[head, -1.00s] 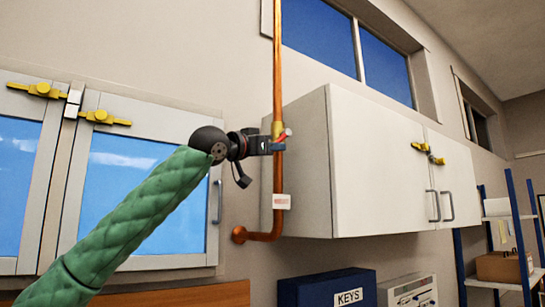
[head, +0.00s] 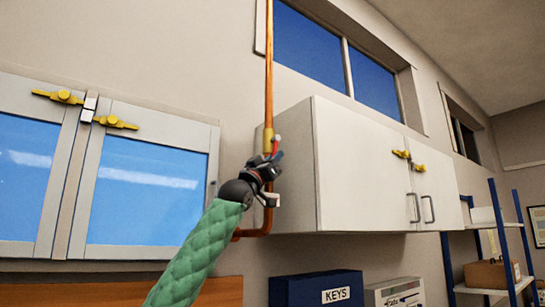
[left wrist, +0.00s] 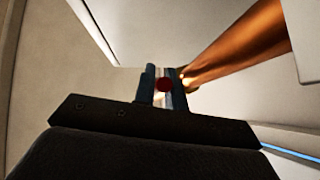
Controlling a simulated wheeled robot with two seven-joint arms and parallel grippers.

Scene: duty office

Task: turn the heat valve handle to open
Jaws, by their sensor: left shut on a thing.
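The heat valve has a brass body (head: 268,138) on the vertical copper pipe, beside the white wall cupboard. Its red handle (head: 277,153) now shows only in part, close below and right of the body. My left gripper (head: 274,163) reaches up from below, at the pipe, and is shut on the handle. In the left wrist view the two fingers (left wrist: 164,86) close on either side of a round red end (left wrist: 164,84), with the copper pipe (left wrist: 235,45) just to the right. My gripper hides most of the handle in the head view. My right gripper is not in view.
The white cupboard (head: 360,170) stands close right of the pipe. A glazed cabinet (head: 150,185) is on the left. A blue KEYS box (head: 316,289) stands below.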

